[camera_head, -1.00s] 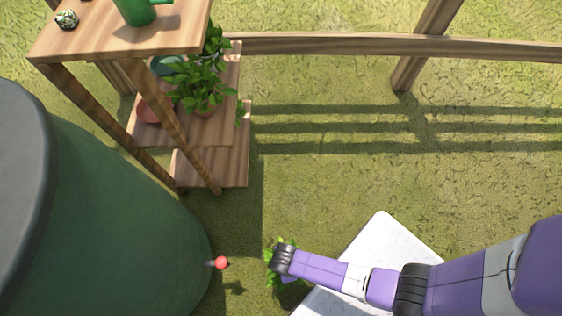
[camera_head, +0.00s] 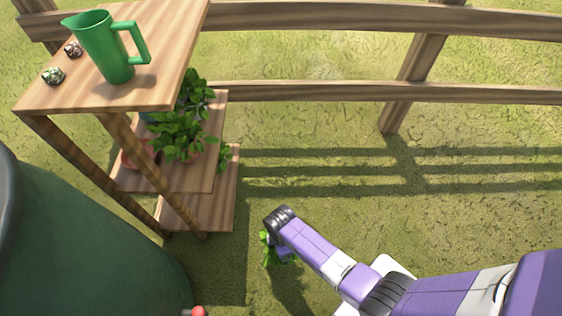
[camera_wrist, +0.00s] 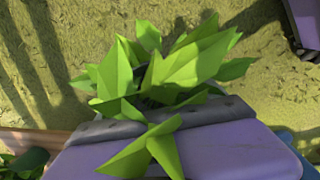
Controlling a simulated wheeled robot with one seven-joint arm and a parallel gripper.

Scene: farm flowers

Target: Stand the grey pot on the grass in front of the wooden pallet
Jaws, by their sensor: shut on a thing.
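My gripper (camera_wrist: 165,115) is shut on the grey pot, whose leafy green plant (camera_wrist: 185,65) fills the middle of the wrist view. The leaves and my purple gripper hide nearly all of the pot; only dark bits show between the leaves. In the head view the plant's leaves (camera_head: 268,252) stick out below the end of my arm, over open grass (camera_head: 330,225). I cannot tell how far the pot is above the grass. I cannot make out a wooden pallet in either view.
A wooden shelf stand (camera_head: 150,97) at left holds a green pitcher (camera_head: 108,55), with leafy plants (camera_head: 182,135) on a lower shelf. A large green barrel (camera_head: 90,250) is at lower left. A wooden fence (camera_head: 350,92) runs behind. Grass right of the stand is clear.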

